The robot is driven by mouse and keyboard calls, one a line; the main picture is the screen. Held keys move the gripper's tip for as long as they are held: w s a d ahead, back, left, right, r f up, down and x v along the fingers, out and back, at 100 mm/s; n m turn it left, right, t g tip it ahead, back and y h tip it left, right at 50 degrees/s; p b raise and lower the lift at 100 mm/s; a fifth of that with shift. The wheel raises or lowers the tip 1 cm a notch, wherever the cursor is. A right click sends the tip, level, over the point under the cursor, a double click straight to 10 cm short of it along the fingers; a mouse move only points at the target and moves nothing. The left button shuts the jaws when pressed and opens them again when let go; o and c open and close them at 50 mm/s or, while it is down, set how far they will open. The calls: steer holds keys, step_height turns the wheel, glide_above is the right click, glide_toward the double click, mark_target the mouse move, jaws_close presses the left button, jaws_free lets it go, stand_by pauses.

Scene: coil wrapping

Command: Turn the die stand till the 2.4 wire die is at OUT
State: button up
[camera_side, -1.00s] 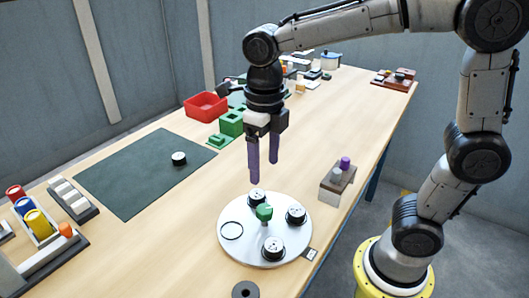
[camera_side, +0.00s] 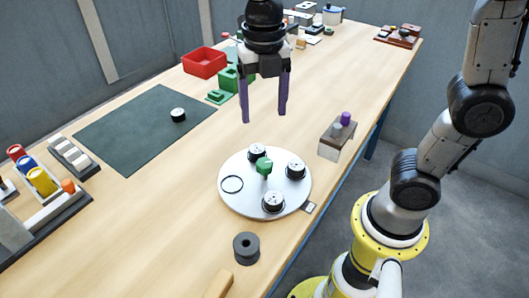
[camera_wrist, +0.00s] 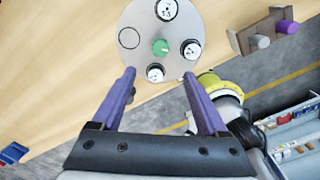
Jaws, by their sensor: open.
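The die stand is a round pale turntable (camera_side: 240,198) on the bench, with a green knob (camera_side: 264,166) at its middle. It bears three black-and-white dies: one at the back (camera_side: 257,151), one at the right (camera_side: 295,169) and one at the front (camera_side: 273,202). An empty black ring (camera_side: 232,184) marks its left side. My gripper (camera_side: 264,117) is open and empty, above and behind the stand. The wrist view shows the stand (camera_wrist: 140,40) beyond the fingers.
A dark spool (camera_side: 246,248) stands in front of the stand. A block with grey and purple pegs (camera_side: 337,142) stands at right. A dark mat (camera_side: 140,130) with another die (camera_side: 178,115) lies at left. A red bin (camera_side: 204,62) is behind.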

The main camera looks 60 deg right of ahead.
mark_target(265, 162)
step_height(265, 162, down, 14)
steer(key=m, duration=0.9)
steer(key=shift+f+m, duration=0.2)
steer(key=shift+m, duration=0.2)
jaws_close()
steer(key=shift+r, duration=0.1)
stand_by(1.1)
